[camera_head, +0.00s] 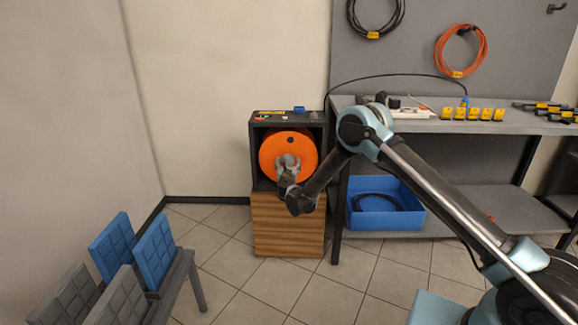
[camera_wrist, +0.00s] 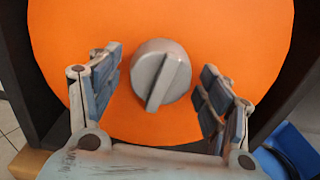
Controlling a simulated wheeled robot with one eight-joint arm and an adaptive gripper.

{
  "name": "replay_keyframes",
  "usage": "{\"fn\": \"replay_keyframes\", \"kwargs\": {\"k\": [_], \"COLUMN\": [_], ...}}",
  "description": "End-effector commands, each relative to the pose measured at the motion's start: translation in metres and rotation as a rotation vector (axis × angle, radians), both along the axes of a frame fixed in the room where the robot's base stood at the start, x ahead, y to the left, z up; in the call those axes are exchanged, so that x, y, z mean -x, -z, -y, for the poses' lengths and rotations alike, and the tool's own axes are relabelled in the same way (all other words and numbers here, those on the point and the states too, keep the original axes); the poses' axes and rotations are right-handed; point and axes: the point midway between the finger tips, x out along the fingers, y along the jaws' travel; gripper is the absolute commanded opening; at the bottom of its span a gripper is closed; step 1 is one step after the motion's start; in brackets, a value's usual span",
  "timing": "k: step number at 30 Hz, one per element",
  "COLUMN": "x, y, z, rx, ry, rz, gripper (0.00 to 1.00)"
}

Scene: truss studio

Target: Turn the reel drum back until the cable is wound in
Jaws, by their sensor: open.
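The orange reel drum (camera_head: 306,146) sits upright in a dark open-fronted box on a wooden cabinet. In the wrist view the drum face (camera_wrist: 160,25) fills the middle, with a round grey knob (camera_wrist: 161,75) that has a raised, slightly tilted bar grip. My gripper (camera_wrist: 161,95) is open, with one finger on each side of the knob and gaps to both. In the head view my gripper (camera_head: 288,162) is in front of the drum and hides its lower middle. A thin black cable (camera_head: 385,75) arcs from beside the box to the bench.
The dark box (camera_head: 255,155) walls surround the drum closely. A grey workbench (camera_head: 510,125) with yellow items stands to the right, a blue bin (camera_head: 410,220) on its lower shelf. The tiled floor between is clear.

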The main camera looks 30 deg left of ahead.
Motion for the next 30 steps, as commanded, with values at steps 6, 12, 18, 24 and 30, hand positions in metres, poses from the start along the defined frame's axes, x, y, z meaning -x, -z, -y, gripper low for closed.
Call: {"fn": "replay_keyframes", "kwargs": {"k": [6,12,18,24,30], "x": [0.0000,-0.0001,-0.0005,-0.0010,-0.0013], "y": [0.0000,0.0000,0.0000,0.0000,0.0000], "z": [0.0001,0.0003,0.0008,0.0012,0.0015], "rx": [0.000,0.000,0.020,0.101,0.119], "ry": [0.000,0.000,0.001,0.002,0.002], "rz": [0.000,0.000,0.012,0.063,0.074], "gripper": [0.65,0.19,0.08,0.08,0.08]}}
